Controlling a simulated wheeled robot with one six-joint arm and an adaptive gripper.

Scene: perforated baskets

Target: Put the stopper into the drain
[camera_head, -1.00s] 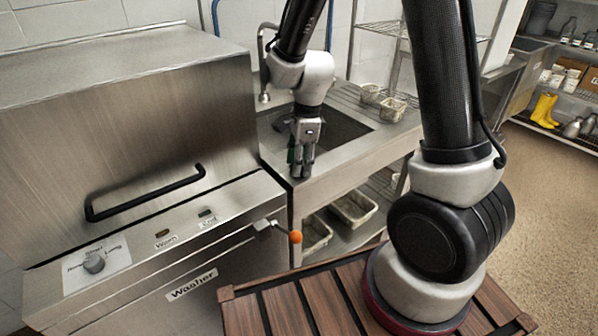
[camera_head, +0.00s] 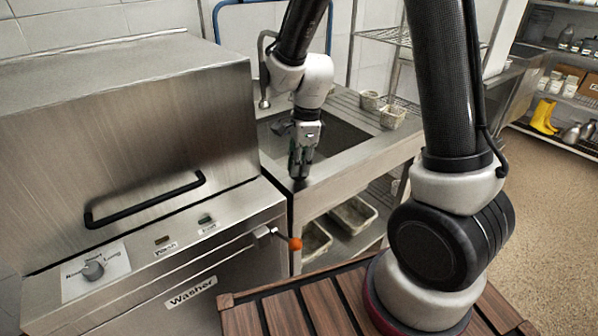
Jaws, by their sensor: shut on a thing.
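My gripper (camera_head: 301,172) points down at the front left of the sink (camera_head: 352,166), over its front rim. Its fingers are shut on a small dark thing at their tips, which I take to be the stopper; its shape is mostly hidden by the fingers. The sink basin (camera_head: 342,135) is behind and to the right of the gripper. The drain is not visible; the arm and the basin's front wall hide much of the basin floor.
The steel washer (camera_head: 130,120) with its black handle (camera_head: 145,202) stands close at left. An orange-knobbed lever (camera_head: 295,244) sticks out below my gripper. Perforated baskets (camera_head: 392,116) stand on the drainboard. Trays (camera_head: 352,214) lie on the shelf below.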

